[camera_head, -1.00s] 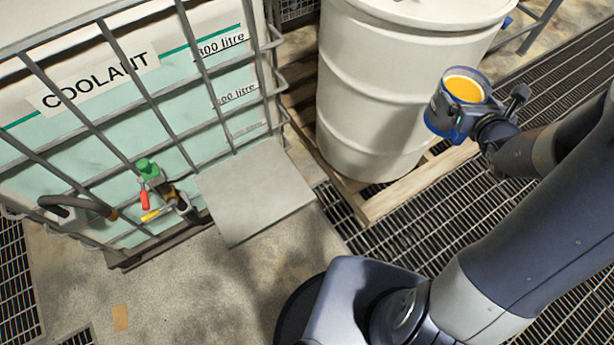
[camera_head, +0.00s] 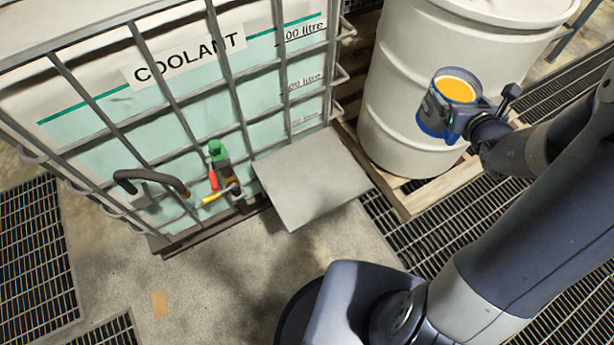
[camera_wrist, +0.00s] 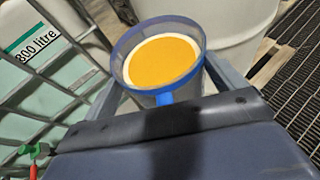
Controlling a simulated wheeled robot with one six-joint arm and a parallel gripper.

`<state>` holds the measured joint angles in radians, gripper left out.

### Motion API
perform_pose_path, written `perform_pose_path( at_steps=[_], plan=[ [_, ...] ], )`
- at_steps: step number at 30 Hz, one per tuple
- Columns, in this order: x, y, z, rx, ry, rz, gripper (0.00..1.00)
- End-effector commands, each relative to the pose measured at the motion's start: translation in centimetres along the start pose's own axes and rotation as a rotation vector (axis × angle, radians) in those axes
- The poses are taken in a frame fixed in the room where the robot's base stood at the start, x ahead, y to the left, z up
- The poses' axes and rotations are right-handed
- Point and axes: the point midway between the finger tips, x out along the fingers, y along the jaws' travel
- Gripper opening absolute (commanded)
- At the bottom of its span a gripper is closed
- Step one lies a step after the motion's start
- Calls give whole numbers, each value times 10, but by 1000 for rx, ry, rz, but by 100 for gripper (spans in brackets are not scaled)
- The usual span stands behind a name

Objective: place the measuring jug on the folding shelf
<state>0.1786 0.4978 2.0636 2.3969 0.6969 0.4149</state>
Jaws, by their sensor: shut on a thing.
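The measuring jug (camera_head: 436,116) is clear with a blue rim and base and holds orange liquid. My gripper (camera_head: 470,124) is shut on it and holds it up in front of the white drum, roughly upright. In the wrist view the jug (camera_wrist: 160,58) sits between the fingers, its blue handle towards me; its lower part is hidden. The folding shelf (camera_head: 312,180) is a flat grey plate at the front of the coolant tank, left of and below the jug. Its top is bare.
The caged coolant tank (camera_head: 110,108) stands at the left, with a green-topped valve (camera_head: 218,152) and a black hose (camera_head: 150,180) on its front. The white drum (camera_head: 400,70) stands on a wooden pallet (camera_head: 425,195) behind the jug. Open concrete floor (camera_head: 215,280) lies before the shelf.

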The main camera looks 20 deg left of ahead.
Motion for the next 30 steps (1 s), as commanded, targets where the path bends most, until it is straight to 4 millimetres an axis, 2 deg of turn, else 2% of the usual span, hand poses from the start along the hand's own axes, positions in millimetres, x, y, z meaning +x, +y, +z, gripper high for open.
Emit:
perform_pose_path(
  at_steps=[5, 15, 30],
  plan=[
    [14, 15, -10, -25, -10, 48, 19],
    [41, 61, -33, -83, -8, 190, 19],
    [68, 129, -73, -168, -7, 398, 19]
  ],
)
